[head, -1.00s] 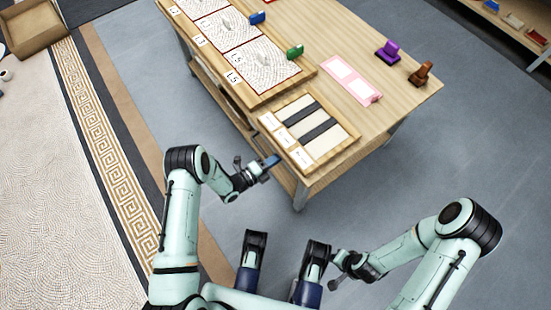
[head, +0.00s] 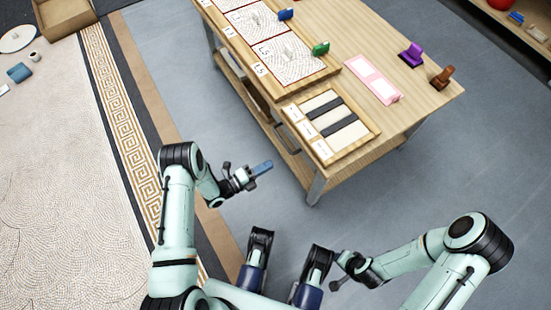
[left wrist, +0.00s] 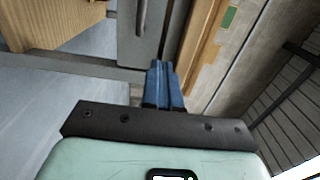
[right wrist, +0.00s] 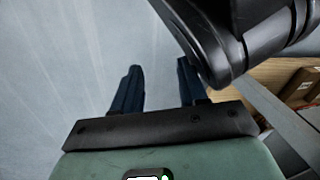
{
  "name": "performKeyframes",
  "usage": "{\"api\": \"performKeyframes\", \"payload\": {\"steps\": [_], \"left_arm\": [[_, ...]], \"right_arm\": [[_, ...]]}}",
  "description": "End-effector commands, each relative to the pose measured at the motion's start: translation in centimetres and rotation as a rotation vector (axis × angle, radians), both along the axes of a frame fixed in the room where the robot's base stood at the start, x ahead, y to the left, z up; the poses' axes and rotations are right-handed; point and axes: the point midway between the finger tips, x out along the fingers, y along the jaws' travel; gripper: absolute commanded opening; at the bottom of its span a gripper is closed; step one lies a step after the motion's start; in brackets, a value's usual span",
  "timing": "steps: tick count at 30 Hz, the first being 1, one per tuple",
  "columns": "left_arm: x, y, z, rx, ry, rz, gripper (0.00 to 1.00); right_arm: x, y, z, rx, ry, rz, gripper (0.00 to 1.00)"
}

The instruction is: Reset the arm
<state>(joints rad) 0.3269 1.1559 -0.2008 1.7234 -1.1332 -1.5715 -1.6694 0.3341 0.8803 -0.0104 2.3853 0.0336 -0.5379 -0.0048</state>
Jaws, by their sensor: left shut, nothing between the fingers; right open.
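My left gripper (head: 262,168) is held out over the grey floor, left of the table and clear of it. Its blue fingers are together and empty, as the left wrist view (left wrist: 164,82) also shows. My right arm is folded at the lower right of the head view, with its wrist turned inward near the middle. The right gripper's fingers are hard to make out there. In the right wrist view my right gripper (right wrist: 158,88) is open, with bare floor between its blue fingers.
The wooden table (head: 420,98) holds mosaic panels (head: 288,56), a tray with dark strips (head: 340,123), a pink card holder (head: 372,80), and green (head: 320,48), blue (head: 286,14), purple (head: 411,54) and brown (head: 442,77) stamp-like pieces. A cardboard box (head: 64,16) stands at upper left. Floor between arms and table is free.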

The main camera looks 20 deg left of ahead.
Motion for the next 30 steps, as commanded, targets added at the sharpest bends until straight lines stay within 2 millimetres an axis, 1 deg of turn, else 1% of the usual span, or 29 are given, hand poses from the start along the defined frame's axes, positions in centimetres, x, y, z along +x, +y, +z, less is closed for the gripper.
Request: {"api": "performKeyframes", "payload": {"steps": [3, 9, 11, 14, 17, 18, 20, 21, 23, 24, 26, 27, 29, 30], "left_arm": [[-0.4, 0.3, 0.0, 0.000, 0.000, 0.000, 0.00], [-0.5, 0.3, 0.0, -0.001, 0.002, 0.000, 0.00], [-0.5, 0.4, 0.2, -0.008, 0.021, 0.008, 0.00], [-0.7, 0.5, 1.1, -0.054, 0.143, 0.059, 0.00], [-1.6, 0.9, 2.6, -0.164, 0.398, 0.179, 0.00], [-2.3, 1.0, 3.3, -0.228, 0.532, 0.247, 0.00], [-4.0, 1.0, 4.0, -0.338, 0.751, 0.368, 0.00], [-5.4, 1.0, 4.5, -0.417, 0.895, 0.457, 0.00], [-8.0, 0.8, 5.1, -0.539, 1.111, 0.601, 0.00], [-10.0, 0.5, 5.7, -0.621, 1.248, 0.705, 0.00], [-13.3, -0.1, 6.9, -0.743, 1.446, 0.873, 0.00], [-15.6, -0.6, 7.9, -0.820, 1.568, 0.992, 0.00], [-19.0, -1.4, 9.7, -0.926, 1.726, 1.172, 0.00], [-21.0, -1.9, 10.9, -0.986, 1.812, 1.288, 0.00]], "right_arm": [[0.3, 0.0, 0.2, 0.000, -0.009, 0.001, 0.42], [0.3, 0.0, 0.2, 0.000, -0.009, 0.000, 0.42], [0.2, 0.1, 0.5, 0.000, -0.008, 0.001, 0.42], [-0.3, 0.4, 2.3, 0.008, -0.001, 0.005, 0.42], [-1.3, 1.1, 5.8, 0.027, 0.017, 0.014, 0.42], [-1.8, 1.5, 7.4, 0.035, 0.026, 0.020, 0.42], [-2.7, 2.1, 10.0, 0.051, 0.048, 0.034, 0.42], [-3.2, 2.5, 11.6, 0.061, 0.063, 0.043, 0.42], [-3.9, 3.0, 13.8, 0.076, 0.083, 0.056, 0.42], [-4.3, 3.4, 15.2, 0.085, 0.098, 0.064, 0.42], [-5.0, 4.0, 17.3, 0.100, 0.121, 0.078, 0.42], [-5.3, 4.3, 18.7, 0.110, 0.135, 0.087, 0.42], [-5.6, 4.8, 20.5, 0.123, 0.154, 0.099, 0.42], [-5.7, 5.1, 21.6, 0.130, 0.165, 0.107, 0.42]]}}
